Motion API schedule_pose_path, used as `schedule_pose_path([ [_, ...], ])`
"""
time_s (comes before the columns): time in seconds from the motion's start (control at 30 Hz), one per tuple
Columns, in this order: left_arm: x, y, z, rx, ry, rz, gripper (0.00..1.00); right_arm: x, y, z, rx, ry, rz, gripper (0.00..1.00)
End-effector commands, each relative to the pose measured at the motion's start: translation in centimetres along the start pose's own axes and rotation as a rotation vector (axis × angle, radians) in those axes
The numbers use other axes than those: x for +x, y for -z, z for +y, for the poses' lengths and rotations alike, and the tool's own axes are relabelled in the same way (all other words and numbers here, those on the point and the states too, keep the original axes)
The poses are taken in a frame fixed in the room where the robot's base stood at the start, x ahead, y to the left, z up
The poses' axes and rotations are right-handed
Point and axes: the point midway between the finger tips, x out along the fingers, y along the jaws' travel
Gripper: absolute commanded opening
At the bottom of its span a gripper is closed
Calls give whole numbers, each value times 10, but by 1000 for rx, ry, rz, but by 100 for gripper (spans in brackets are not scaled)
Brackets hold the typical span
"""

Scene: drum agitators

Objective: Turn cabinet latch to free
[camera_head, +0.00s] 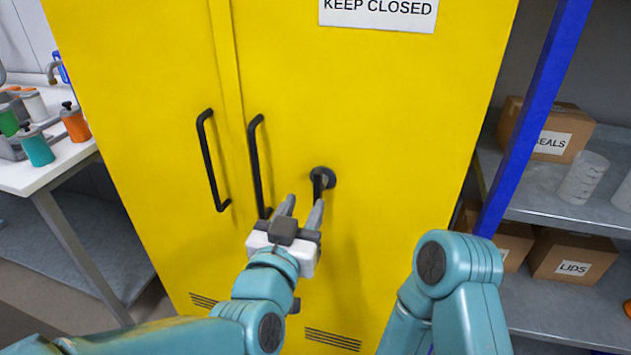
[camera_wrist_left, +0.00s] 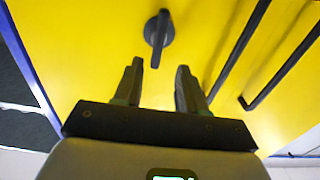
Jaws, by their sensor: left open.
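The yellow cabinet (camera_head: 380,120) stands in front of me with its doors shut. Its black latch (camera_head: 322,178) is a round boss with a short lever on the right door. The lever points down in the head view. The latch also shows in the left wrist view (camera_wrist_left: 158,35), just beyond the fingertips and roughly between them. My left gripper (camera_head: 303,205) is open and empty, just below the latch and apart from it as far as I can tell; it also shows in the left wrist view (camera_wrist_left: 158,70). My right gripper is out of view; only part of my right arm shows.
Two black bar handles, the left one (camera_head: 212,160) and the right one (camera_head: 257,165), stand out left of the latch. A white bench (camera_head: 45,175) with several coloured containers is at the left. A shelf with a blue post (camera_head: 535,110) and boxes is at the right.

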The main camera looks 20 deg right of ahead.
Motion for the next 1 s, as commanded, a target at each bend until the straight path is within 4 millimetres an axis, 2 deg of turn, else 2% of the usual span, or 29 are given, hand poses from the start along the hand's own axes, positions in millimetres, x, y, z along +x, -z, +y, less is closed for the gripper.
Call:
schedule_pose_path([
  [0.1, 29, 0, 3, 0, -1, -3, 40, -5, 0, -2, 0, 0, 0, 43],
  [0.33, 67, 0, 4, 0, -4, -3, 40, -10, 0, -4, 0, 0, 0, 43],
  [0.5, 77, -1, 3, 0, -4, -3, 40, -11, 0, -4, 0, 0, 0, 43],
  [0.77, 78, -1, 1, -1, -4, -2, 40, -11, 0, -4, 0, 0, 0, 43],
  [0.8, 78, -1, 1, -1, -4, -2, 27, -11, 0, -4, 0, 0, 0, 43],
  [0.9, 78, -1, 0, -1, -5, -2, 0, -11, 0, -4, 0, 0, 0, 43],
  [1.0, 78, -1, 1, 0, -5, -3, 0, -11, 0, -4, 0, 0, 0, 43],
])
